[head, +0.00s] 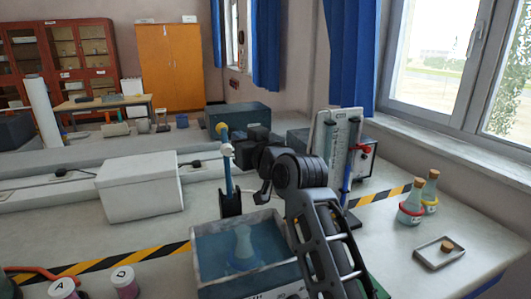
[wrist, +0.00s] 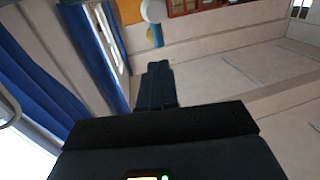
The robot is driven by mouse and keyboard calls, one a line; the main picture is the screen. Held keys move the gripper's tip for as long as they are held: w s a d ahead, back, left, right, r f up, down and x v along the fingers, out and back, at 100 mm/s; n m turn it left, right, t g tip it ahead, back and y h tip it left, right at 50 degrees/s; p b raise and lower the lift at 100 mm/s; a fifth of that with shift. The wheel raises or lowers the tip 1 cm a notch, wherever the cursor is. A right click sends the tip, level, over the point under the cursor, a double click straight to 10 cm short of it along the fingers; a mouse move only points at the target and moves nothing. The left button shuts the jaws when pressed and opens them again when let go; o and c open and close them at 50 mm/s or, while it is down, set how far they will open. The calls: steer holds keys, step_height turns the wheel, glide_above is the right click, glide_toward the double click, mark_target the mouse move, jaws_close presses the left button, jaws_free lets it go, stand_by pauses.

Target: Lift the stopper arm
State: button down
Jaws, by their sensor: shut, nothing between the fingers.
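My gripper (head: 238,148) is shut and empty, at the end of my dark arm, beside the upper part of a blue post (head: 227,176). The post stands in a black base and carries a white piece and a yellow ball (head: 221,127). I take this upper part for the stopper arm, but cannot tell for sure. In the wrist view my shut fingers (wrist: 157,67) point toward a white round piece (wrist: 153,10) and a yellow-and-blue piece (wrist: 154,36), with a visible gap. Whether they touch anything in the head view is unclear.
A water tub (head: 210,283) with a flask in it stands in front. A white box (head: 140,190) is at left, and a gauge panel (head: 335,150) stands behind my arm. Corked flasks (head: 411,206) and a small tray (head: 430,259) are at right.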

steer(key=b+v, duration=0.1)
steer(key=v, duration=0.7)
steer(key=s+d+f+m+h, duration=0.25)
steer(key=s+d+f, duration=0.35)
steer(key=s+f, duration=0.6)
steer(key=s+d+f+m+h, duration=0.25)
steer(key=s+d+f, duration=0.45)
steer(key=s+f, duration=0.4)
steer(key=s+d+r+h, duration=0.1)
steer(key=s+d, duration=0.2)
steer(key=s, duration=1.2)
steer(key=s+d+r+h, duration=0.1)
steer(key=s+d+h, duration=0.1)
steer(key=s, duration=1.3)
steer(key=shift+d+r+g, duration=0.2)
steer(key=shift+d+g, duration=0.2)
steer(key=shift+d, duration=0.05)
